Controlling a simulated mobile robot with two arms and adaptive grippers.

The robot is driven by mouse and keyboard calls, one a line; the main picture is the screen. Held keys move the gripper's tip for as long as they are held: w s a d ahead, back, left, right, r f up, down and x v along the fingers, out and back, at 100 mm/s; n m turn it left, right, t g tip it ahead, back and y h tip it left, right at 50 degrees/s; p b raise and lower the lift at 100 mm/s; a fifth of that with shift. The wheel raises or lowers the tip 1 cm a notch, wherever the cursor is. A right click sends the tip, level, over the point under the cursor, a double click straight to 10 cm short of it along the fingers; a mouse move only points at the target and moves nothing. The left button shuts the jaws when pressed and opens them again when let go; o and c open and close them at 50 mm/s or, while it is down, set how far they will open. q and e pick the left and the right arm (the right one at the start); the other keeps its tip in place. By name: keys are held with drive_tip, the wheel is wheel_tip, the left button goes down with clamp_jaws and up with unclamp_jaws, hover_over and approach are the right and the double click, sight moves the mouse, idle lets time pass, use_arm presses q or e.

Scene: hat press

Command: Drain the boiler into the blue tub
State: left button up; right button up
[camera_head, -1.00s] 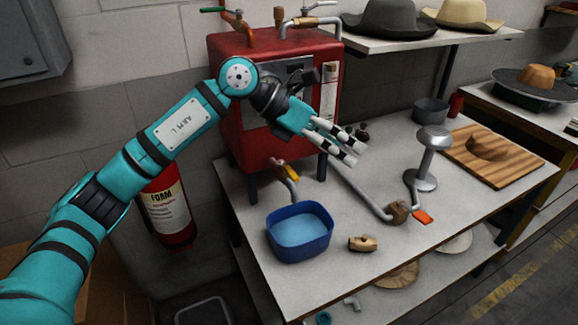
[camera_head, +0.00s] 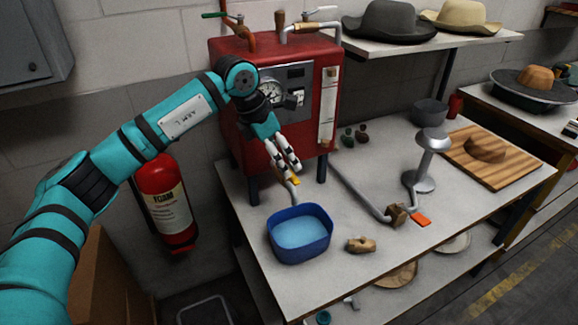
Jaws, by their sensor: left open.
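The red boiler (camera_head: 305,128) stands on legs at the back left of the bench, with gauges on its front. A drain pipe with a yellow-handled valve (camera_head: 294,181) comes down below it. The blue tub (camera_head: 301,251) sits on the bench under and in front of this pipe. Its inside looks light blue; I cannot tell whether that is water. My left gripper (camera_head: 288,167) is open and points down, just above the yellow handle, with its fingers partly covering the valve. I cannot tell whether it touches. My right gripper is out of view.
A wooden piece (camera_head: 361,245) lies right of the tub. A pipe runs along the bench to a brown fitting with an orange pedal (camera_head: 420,219). A metal stand (camera_head: 430,150) and a wooden board (camera_head: 493,158) are farther right. A fire extinguisher (camera_head: 165,200) hangs left of the bench.

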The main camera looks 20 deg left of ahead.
use_arm(q)
drive_tip(key=p+x, duration=0.1)
drive_tip(key=x, duration=0.5)
drive_tip(key=shift+d, duration=0.1)
drive_tip(key=shift+c, duration=0.4)
clamp_jaws()
